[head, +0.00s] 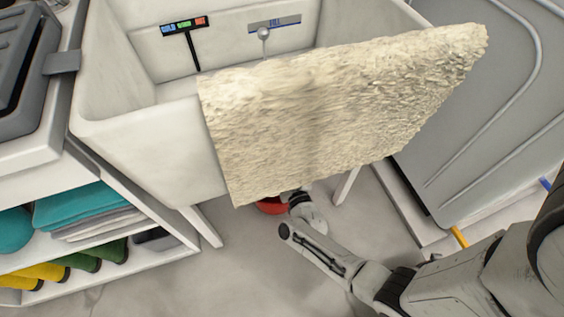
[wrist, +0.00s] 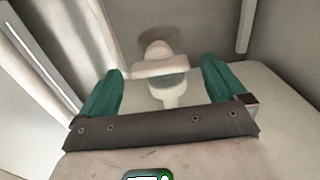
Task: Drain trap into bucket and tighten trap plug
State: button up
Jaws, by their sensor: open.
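The white trap (wrist: 158,67) hangs under the sink in the wrist view, with a wide collar and a rounded lower part (wrist: 172,94). Which part is the plug I cannot tell. My gripper (wrist: 163,72) has its two green fingers spread apart. The trap shows between and beyond them, and I see no contact. In the head view my arm reaches under the sink and my gripper is hidden there. A red bucket (head: 270,206) stands on the floor below the sink, mostly hidden by the towel and my arm.
A cream towel (head: 330,110) hangs over the front of the white sink (head: 145,145) and blocks the view beneath. Sink legs (head: 203,227) stand on either side of my arm. A shelf with folded cloths (head: 85,205) is at left, a grey panel (head: 500,130) at right.

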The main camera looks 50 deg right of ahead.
jog(key=shift+b+x, duration=0.3)
jog(key=shift+x, duration=1.05)
jog(key=c, duration=1.1)
